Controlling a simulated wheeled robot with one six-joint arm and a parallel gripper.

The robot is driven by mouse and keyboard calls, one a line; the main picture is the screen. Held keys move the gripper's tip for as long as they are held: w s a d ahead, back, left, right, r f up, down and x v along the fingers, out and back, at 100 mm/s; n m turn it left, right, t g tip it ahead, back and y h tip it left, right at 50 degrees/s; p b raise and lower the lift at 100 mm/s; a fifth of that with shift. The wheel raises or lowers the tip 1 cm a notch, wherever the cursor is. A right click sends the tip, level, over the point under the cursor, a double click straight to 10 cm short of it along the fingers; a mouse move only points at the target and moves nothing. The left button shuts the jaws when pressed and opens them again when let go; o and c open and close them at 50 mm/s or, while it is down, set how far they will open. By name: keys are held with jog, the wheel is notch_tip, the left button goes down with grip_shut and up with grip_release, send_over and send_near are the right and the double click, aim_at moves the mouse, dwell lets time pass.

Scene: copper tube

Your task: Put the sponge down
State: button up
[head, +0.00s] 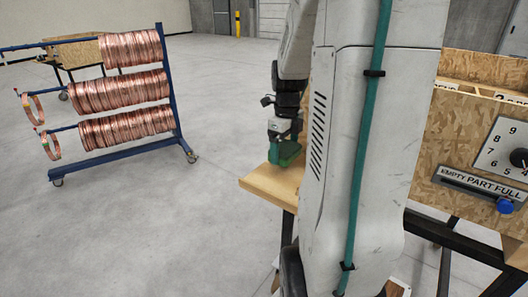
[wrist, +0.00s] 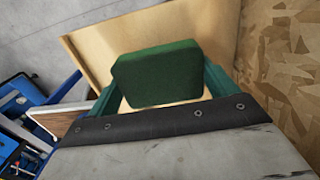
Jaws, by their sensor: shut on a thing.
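The sponge (wrist: 158,73) is a dark green block with rounded corners in the wrist view. My gripper (wrist: 158,88) is shut on it, with a teal finger on either side. In the head view, my gripper (head: 285,152) and the green sponge (head: 292,151) are small and partly hidden by my white arm column. The sponge is over or at the wooden shelf (head: 262,184), near its far end. The shelf (wrist: 105,48) also shows behind the sponge in the wrist view. I cannot tell whether the sponge touches it.
A blue rack (head: 172,90) with copper coils (head: 122,92) stands on the open concrete floor at left. A chipboard panel (head: 460,150) with a dial (head: 505,150) is at right. Blue boxes (wrist: 25,95) lie lower at left in the wrist view.

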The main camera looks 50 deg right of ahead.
aim_at(281, 154)
jog(key=shift+w+d+f, duration=0.1)
jog(key=shift+w+d, duration=0.45)
jog(key=shift+w, duration=0.35)
jog(key=shift+w+f, duration=0.1)
jog(key=shift+f, duration=1.65)
jog(key=shift+f, duration=0.1)
